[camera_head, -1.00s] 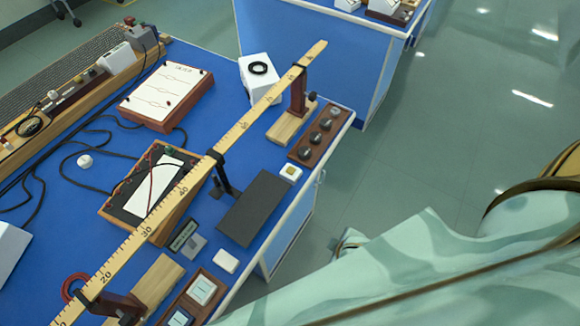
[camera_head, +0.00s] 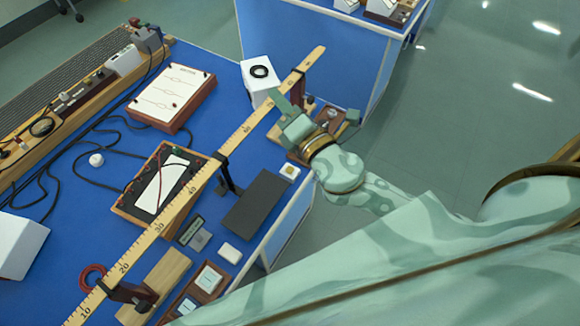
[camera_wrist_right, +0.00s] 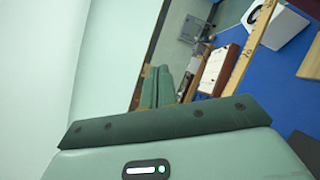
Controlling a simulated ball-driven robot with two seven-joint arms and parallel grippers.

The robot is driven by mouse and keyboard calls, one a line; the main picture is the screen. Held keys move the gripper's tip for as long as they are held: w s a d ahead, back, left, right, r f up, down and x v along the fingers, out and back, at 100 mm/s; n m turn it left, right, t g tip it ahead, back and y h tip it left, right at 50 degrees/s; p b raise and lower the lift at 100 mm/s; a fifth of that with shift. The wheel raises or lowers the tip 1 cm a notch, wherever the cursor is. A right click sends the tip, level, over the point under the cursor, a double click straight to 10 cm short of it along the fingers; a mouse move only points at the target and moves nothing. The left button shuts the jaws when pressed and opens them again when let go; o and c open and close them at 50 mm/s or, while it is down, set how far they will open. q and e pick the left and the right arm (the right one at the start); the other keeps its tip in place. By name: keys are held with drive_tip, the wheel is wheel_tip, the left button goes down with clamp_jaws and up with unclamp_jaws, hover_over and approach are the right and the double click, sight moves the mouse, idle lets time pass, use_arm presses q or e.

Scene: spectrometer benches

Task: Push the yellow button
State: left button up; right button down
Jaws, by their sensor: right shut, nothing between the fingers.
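The yellow button (camera_head: 290,171) is a small yellow square on a white block near the table's right edge, just right of a dark grey plate. My right gripper (camera_head: 277,98) is shut and empty. In the head view it appears beyond the button, over the far right corner of the bench by the ruler. In the right wrist view its green fingers (camera_wrist_right: 158,88) lie together, and the button cannot be made out there. My left gripper is not in view.
A long wooden ruler (camera_head: 180,205) on stands crosses the blue bench (camera_head: 215,108). A white box with a black ring (camera_head: 258,82) stands close to my right gripper. A dark grey plate (camera_head: 256,202) and a white block (camera_head: 230,253) lie near the button. Cables run along the left.

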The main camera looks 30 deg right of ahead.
drive_tip(key=a+f+n+g+y, duration=0.3)
drive_tip(key=f+n+g+y, duration=0.15)
drive_tip(key=n, duration=0.55)
drive_tip(key=a+f+n+g+y, duration=0.3)
drive_tip(key=a+n+y, duration=0.15)
drive_tip(key=n, duration=0.55)
drive_tip(key=w+d+f+n+g+h, duration=0.1)
drive_tip(key=d+f+n+g+h, duration=0.4)
drive_tip(key=d+f, duration=0.5)
drive_tip(key=d+n, duration=0.1)
drive_tip(key=n, duration=0.1)
drive_tip(key=shift+d+f+n, duration=0.15)
drive_tip(key=shift+d+n, duration=0.05)
drive_tip(key=shift+n, duration=0.1)
drive_tip(key=b, duration=0.6)
hover_over(290, 170)
drive_tip(key=f, duration=0.5)
drive_tip(key=d+f, duration=0.1)
drive_tip(key=f, duration=0.1)
drive_tip(key=shift+s+f, duration=0.15)
drive_tip(key=shift+s, duration=0.2)
drive_tip(key=shift+f+b, duration=0.65)
drive_tip(key=shift+f, duration=0.1)
